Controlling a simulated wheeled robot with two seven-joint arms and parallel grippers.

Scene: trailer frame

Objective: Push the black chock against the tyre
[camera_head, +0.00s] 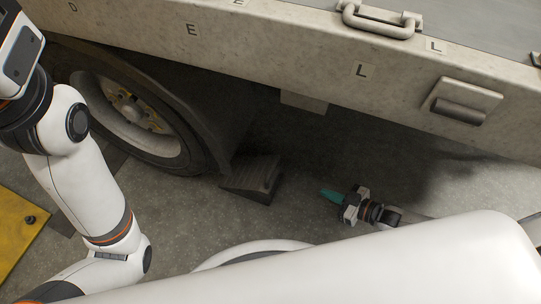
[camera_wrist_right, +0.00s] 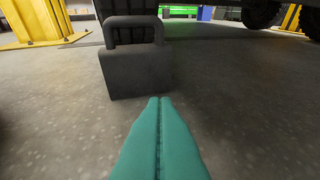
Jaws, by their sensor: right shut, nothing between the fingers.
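The black chock (camera_head: 253,179) is a dark wedge on the concrete floor, just right of the tyre (camera_head: 185,160) under the trailer frame. In the head view I cannot tell whether the chock touches the tyre. My right gripper (camera_head: 326,194) is low over the floor to the right of the chock, its teal fingers pointing at it. The fingers (camera_wrist_right: 157,103) are shut with nothing between them, and a gap to the chock seems to remain. My left gripper is out of view.
The trailer's side rail (camera_head: 300,75), with a metal handle (camera_head: 380,20), hangs above the chock and right gripper. A yellow plate (camera_head: 18,235) lies at the lower left. In the right wrist view a yellow stand (camera_wrist_right: 40,22) is at the far left. The floor between gripper and chock is clear.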

